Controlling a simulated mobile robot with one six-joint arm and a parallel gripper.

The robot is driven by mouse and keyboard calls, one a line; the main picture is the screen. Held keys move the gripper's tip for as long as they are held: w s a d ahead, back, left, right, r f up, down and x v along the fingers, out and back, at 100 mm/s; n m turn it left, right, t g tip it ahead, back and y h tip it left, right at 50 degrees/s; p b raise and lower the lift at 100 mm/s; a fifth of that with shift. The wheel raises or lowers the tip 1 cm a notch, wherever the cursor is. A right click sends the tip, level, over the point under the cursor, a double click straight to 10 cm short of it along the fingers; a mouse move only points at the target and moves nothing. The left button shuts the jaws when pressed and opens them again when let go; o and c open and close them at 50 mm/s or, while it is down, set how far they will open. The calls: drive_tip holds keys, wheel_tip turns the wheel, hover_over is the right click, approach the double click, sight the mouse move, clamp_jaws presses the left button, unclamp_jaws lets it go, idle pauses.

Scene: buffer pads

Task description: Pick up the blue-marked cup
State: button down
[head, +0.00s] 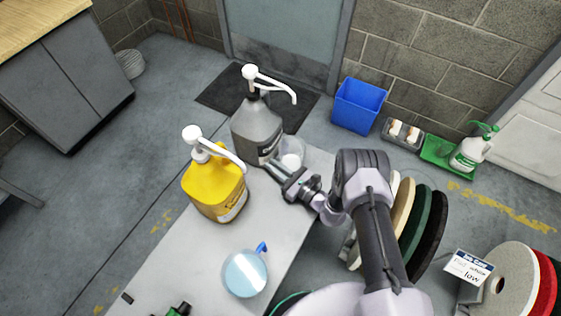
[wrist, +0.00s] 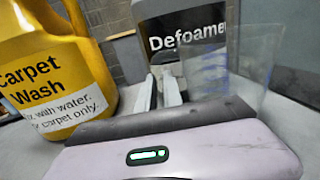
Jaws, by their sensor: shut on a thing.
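The blue-marked cup (wrist: 228,65) is clear, with blue marks on its wall, and fills the right of the wrist view. In the head view the clear cup (head: 293,147) shows beside the grey bottle, close to my fingertips. My gripper (wrist: 160,92) has its fingers at the cup's left side. They are shut on the cup, though the exact contact is hard to see. In the head view my gripper (head: 281,170) reaches over the table from the right. Whether the cup's base touches the table cannot be told.
The grey Defoamer pump bottle (head: 257,128) stands just behind the gripper. The yellow Carpet Wash bottle (head: 214,187) is to the left. A clear jug with a blue handle (head: 245,274) stands nearer on the table (head: 190,255). Round pads (head: 418,225) stand right of the table.

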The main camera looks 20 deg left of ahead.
sight(274, 160)
wheel_tip(274, 160, up, 3)
drive_tip(key=shift+r+p, duration=0.2)
drive_tip(key=shift+p, duration=0.75)
drive_tip(key=shift+s+d+r, duration=0.1)
drive_tip(key=shift+r, duration=0.1)
drive_tip(key=s+d+r+p, duration=0.1)
drive_tip(key=s+d+p, duration=0.4)
drive_tip(key=s+d, duration=0.5)
drive_tip(key=shift+s, duration=1)
drive_tip(key=c, duration=2.1)
unclamp_jaws()
drive_tip(key=shift+r, duration=0.1)
clamp_jaws()
drive_tip(key=shift+w, duration=0.1)
